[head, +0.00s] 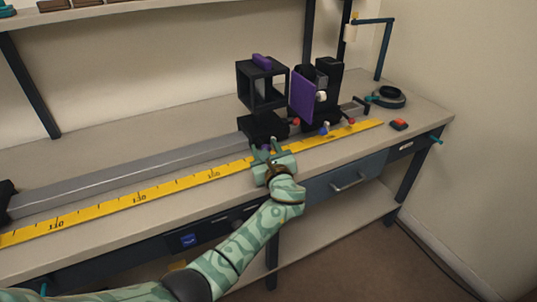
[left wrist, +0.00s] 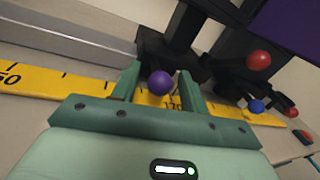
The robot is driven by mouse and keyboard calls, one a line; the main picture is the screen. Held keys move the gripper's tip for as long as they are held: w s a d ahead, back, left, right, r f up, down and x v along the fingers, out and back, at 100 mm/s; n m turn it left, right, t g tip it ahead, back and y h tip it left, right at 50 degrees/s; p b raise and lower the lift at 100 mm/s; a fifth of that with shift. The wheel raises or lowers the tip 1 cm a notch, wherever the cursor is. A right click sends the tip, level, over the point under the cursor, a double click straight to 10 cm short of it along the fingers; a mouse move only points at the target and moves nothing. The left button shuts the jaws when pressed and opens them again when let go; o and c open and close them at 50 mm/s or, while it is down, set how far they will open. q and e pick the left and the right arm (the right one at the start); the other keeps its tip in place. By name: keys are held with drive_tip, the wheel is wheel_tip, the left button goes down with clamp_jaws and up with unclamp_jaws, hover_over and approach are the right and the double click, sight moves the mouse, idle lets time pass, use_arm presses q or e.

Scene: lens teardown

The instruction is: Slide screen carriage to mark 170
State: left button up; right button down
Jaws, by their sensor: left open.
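A black carriage (head: 263,128) with an open square frame (head: 261,85) and a purple top tab sits on the grey rail (head: 140,178). Its purple knob (left wrist: 160,83) shows in the left wrist view. Right of it, a purple panel (head: 302,97) stands on another black mount; which one is the screen carriage I cannot tell for certain. My left gripper (head: 263,151) is open at the front of the framed carriage. In the left wrist view its fingers (left wrist: 160,85) lie on either side of the purple knob. The 170 mark (left wrist: 173,105) shows between the fingers. My right gripper is not in view.
A yellow ruler (head: 100,210) runs along the rail's front. Red (left wrist: 258,60) and blue (left wrist: 256,106) knobs sit close on the right. A dark round object (head: 388,95) and a small red-topped box (head: 398,124) are at the right end. The rail to the left is clear.

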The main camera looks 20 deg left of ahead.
use_arm(q)
drive_tip(key=shift+s+d+r, duration=0.1)
drive_tip(key=shift+s+d, duration=0.15)
drive_tip(key=shift+s, duration=0.05)
drive_tip(key=p+v, duration=0.4)
drive_tip(key=v, duration=1.1)
drive_tip(key=shift+s+d+p, duration=0.15)
drive_tip(key=shift+d+p, duration=0.1)
drive_tip(key=shift+p, duration=0.15)
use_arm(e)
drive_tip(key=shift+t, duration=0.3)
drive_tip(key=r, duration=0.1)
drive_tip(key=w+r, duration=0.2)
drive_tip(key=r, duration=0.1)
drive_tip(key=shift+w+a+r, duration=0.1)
